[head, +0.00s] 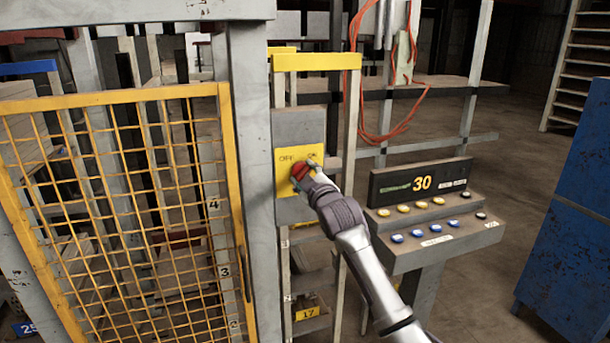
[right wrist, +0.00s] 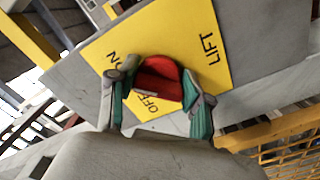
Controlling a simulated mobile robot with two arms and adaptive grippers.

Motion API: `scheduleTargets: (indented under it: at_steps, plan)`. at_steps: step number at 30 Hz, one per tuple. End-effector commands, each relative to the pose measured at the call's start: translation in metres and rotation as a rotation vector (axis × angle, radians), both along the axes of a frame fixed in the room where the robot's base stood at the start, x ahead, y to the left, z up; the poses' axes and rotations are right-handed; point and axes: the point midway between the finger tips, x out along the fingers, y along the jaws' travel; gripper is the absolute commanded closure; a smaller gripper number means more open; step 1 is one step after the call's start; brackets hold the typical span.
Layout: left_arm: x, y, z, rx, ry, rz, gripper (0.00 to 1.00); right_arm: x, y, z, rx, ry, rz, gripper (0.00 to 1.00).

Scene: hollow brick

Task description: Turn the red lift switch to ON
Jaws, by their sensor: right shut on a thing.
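The red lift switch (right wrist: 158,80) is a knob on a yellow plate (head: 286,181) fixed to a grey box. The plate reads OFF at upper left and ON at upper right in the head view; the right wrist view also shows LIFT. My right gripper (right wrist: 160,92) is shut on the red knob, with one green-padded finger on each side of it. In the head view, the gripper hides part of the knob. I cannot tell which label the knob points to. My left gripper is not in view.
A yellow mesh gate (head: 150,100) stands to the left beside a grey post (head: 252,150). A control console (head: 440,240) with several buttons and a display reading 30 stands right of my right arm. A blue cabinet (head: 570,230) is at far right.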

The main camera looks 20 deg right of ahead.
Motion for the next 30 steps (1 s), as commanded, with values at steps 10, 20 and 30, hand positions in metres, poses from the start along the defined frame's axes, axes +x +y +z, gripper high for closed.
scheduleTargets:
  at_steps: [10, 20, 30]
  plan:
    - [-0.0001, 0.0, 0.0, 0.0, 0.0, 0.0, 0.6, 0.0001, 0.0001, -0.0033, 0.018, 0.006, 0.0, 0.85]
    - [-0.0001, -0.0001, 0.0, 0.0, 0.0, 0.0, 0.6, 0.0001, 0.0003, -0.0025, 0.017, 0.006, 0.001, 0.25]
    - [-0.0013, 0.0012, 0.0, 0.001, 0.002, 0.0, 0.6, -0.0021, 0.0, -0.0011, 0.015, 0.002, 0.0, 0.25]
